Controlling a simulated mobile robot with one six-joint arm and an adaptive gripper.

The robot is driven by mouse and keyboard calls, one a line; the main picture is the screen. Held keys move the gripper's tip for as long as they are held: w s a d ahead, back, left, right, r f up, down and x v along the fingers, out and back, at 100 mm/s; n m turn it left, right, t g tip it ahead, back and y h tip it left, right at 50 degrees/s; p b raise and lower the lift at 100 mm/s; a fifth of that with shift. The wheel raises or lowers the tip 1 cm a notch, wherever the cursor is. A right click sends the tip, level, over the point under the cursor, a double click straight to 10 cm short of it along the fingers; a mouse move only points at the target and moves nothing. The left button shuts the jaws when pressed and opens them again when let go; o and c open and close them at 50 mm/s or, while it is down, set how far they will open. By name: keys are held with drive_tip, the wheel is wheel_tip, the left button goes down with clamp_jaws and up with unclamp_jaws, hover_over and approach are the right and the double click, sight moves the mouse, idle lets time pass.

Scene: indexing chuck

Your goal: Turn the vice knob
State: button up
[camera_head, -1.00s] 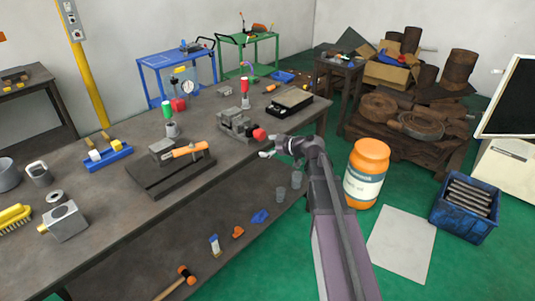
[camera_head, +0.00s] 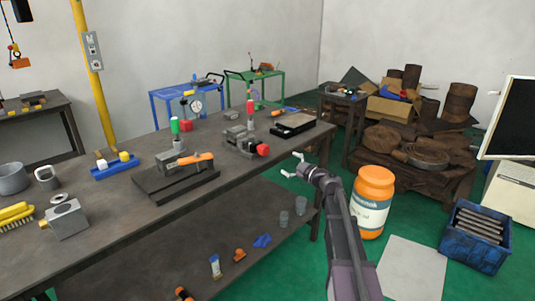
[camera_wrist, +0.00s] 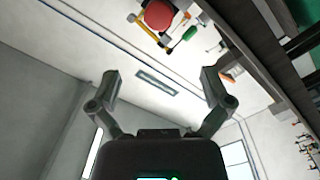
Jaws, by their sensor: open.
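The grey vice (camera_head: 240,140) stands near the front edge of the workbench, with its red knob (camera_head: 263,149) facing the front right. My gripper (camera_head: 292,165) is open and empty, in front of the bench edge, to the right of the knob and slightly lower in the head view. It is apart from the knob. In the wrist view, my gripper (camera_wrist: 160,85) shows both fingers spread wide with nothing between them. A round red end, probably the knob (camera_wrist: 159,14), is at the top of that view, beyond the fingertips and roughly centred between them.
The dark workbench (camera_head: 110,215) holds a block with an orange handle (camera_head: 196,160) left of the vice and a dark tray (camera_head: 294,125) behind it. An orange jar (camera_head: 375,190) stands right of my arm.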

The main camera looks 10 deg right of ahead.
sight(266, 151)
drive_tip(key=x, duration=1.3)
drive_tip(key=shift+w+a, duration=0.1)
drive_tip(key=shift+w, duration=0.25)
drive_tip(key=shift+c, duration=0.2)
drive_tip(key=c, duration=1.1)
